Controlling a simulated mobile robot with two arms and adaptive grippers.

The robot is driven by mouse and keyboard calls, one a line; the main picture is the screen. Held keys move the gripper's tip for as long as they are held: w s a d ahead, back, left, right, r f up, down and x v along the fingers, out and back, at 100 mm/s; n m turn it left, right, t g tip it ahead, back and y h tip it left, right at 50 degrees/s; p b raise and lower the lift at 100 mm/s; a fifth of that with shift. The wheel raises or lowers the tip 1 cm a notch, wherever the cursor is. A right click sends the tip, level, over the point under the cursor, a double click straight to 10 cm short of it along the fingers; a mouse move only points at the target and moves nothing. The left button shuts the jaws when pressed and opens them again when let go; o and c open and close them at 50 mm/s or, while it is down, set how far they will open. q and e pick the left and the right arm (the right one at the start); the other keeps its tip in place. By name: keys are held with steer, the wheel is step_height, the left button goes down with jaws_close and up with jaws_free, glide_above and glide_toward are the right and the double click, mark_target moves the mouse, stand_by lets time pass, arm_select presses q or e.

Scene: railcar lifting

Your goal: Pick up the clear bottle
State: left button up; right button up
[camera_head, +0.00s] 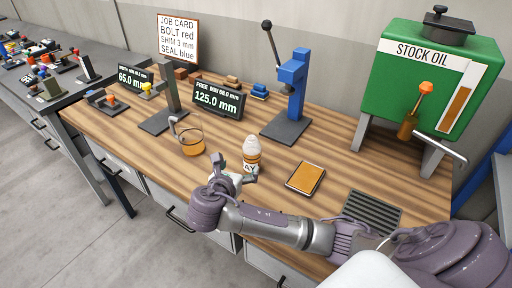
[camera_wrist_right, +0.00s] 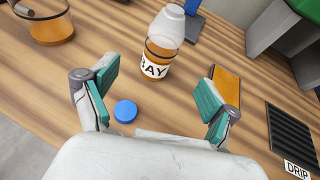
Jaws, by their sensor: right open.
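The clear bottle (camera_head: 251,152) stands upright on the wooden bench near its front edge. It has a whitish clear top, amber contents and a white label with black letters, partly read as "AY". In the right wrist view the bottle (camera_wrist_right: 163,45) stands ahead of the fingers, between their lines and apart from them. My right gripper (camera_head: 232,170) is open and empty, just in front and to the left of the bottle. In the right wrist view its teal finger pads (camera_wrist_right: 155,95) are spread wide. My left gripper is not in view.
A blue round cap (camera_wrist_right: 125,111) lies between the fingers. A glass jug (camera_head: 190,140) with amber liquid stands left of the bottle. An orange-topped tray (camera_head: 305,178) and a dark drip grate (camera_head: 372,209) lie to the right. A blue press (camera_head: 290,95) and green oil tank (camera_head: 425,85) stand behind.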

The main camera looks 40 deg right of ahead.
mark_target(249, 157)
steer(key=x, duration=0.7)
steer(key=shift+w+d+p, duration=0.1)
steer(key=shift+d+p, duration=0.1)
steer(key=shift+p, duration=0.2)
steer(key=shift+w+d+f, duration=0.25)
steer(key=shift+w+d, duration=0.1)
steer(key=shift+d, duration=0.15)
steer(key=p+x, duration=0.1)
steer(key=x, duration=0.2)
steer(key=shift+d+f, duration=0.15)
steer(key=shift+d, duration=0.05)
steer(key=shift+w+d+f, duration=0.25)
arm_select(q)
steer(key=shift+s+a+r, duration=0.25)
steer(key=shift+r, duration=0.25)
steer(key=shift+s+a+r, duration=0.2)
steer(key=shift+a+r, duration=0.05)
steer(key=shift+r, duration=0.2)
arm_select(e)
steer(key=shift+c, duration=0.3)
steer(key=shift+s+a, duration=0.1)
steer(key=shift+c, duration=1.4)
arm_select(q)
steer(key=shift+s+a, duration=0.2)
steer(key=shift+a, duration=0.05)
arm_select(e)
steer(key=c, duration=1.1)
